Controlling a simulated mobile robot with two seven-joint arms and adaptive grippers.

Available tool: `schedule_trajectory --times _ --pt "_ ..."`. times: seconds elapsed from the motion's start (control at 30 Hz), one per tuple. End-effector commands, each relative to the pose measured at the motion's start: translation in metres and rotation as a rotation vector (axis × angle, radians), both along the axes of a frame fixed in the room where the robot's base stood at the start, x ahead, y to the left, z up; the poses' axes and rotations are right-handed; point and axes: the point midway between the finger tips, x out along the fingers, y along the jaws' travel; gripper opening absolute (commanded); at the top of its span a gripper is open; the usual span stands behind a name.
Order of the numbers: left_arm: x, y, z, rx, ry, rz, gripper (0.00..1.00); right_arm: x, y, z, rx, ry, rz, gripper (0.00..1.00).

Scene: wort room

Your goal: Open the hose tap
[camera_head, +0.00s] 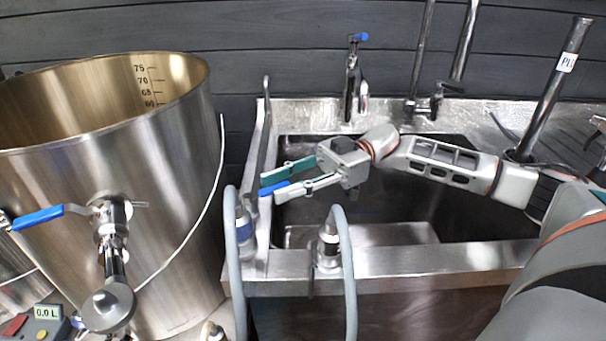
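My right gripper (275,187) reaches over the left part of the sink. Its two fingers are apart, one edged in teal. A blue lever (281,188) shows between the fingers, close to the lower one; I cannot tell whether they touch. A metal fitting with a blue part (243,215) stands at the sink's left edge with a grey hose (231,250). It looks like the hose tap, but where the lever joins it is unclear. My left gripper is not in view.
A large steel kettle (175,215) with a blue-handled valve (50,216) stands left. A second grey hose fitting (328,245) is at the sink's (420,262) front edge. A blue-topped tap (353,85) and a mixer tap (435,100) stand behind the sink.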

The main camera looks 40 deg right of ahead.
Motion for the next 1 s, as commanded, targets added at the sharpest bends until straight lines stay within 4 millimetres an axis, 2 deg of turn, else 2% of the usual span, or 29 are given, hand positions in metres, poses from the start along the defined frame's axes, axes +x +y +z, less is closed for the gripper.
schedule_trajectory --times 0.3,0.5,0.7,0.97,1.0 --pt "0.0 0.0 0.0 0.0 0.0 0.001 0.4 -0.003 -0.062 0.0 -0.002 0.003 -0.005 0.28" --pt "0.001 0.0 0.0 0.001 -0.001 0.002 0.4 -0.005 -0.095 0.0 -0.002 0.001 -0.004 0.28" --pt "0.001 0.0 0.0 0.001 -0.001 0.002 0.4 -0.007 -0.109 0.0 0.0 -0.001 -0.002 0.28" --pt "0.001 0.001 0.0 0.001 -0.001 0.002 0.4 -0.007 -0.11 0.0 0.0 -0.001 -0.001 0.28" --pt "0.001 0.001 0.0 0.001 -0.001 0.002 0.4 -0.007 -0.11 0.0 0.0 -0.001 -0.001 0.23"
